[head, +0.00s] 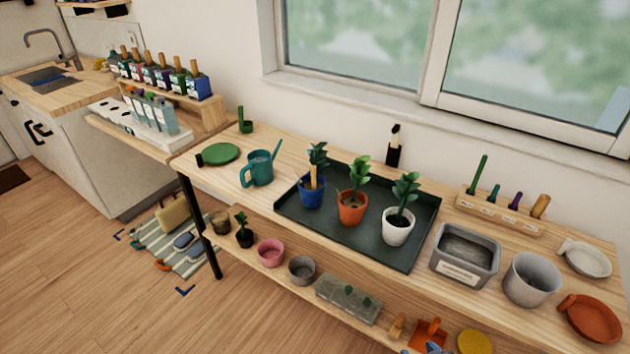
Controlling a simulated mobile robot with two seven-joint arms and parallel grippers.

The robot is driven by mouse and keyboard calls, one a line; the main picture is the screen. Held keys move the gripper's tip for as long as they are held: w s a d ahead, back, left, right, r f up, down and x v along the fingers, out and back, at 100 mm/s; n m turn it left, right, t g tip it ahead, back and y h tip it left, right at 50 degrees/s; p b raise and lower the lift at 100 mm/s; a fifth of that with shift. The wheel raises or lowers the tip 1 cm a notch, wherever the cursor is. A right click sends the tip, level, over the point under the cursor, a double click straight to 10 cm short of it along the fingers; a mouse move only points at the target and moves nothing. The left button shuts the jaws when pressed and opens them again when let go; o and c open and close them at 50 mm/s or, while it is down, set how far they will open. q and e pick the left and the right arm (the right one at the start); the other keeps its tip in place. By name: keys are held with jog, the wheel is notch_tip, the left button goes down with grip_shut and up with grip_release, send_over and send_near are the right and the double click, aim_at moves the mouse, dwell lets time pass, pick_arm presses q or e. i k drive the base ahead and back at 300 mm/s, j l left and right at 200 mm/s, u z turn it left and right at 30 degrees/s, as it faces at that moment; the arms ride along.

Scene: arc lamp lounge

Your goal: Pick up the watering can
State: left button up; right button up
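A teal watering can (259,169) stands upright on the wooden table (224,187), towards its left end. Its handle is on the left and its spout points up to the right. Neither of my grippers shows in the head view.
A blue pot (312,191), an orange pot (352,208) and a white pot (398,228) stand in the tray. A grey bin (464,258) and grey pot (531,280) stand further right. A lower shelf (262,228) holds small pots. Bare wood lies in front of the can.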

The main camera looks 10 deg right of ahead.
aim_at(260, 163)
jog(key=i+j, duration=0.25)
jog(key=i+j+z, duration=0.15)
jog(key=j, duration=0.3)
jog(key=i+j, duration=0.35)
jog(key=i+j+z, duration=0.15)
jog(key=j, duration=0.2)
jog(key=i+j, duration=0.3)
jog(key=j+z, duration=0.05)
jog(key=j, duration=0.05)
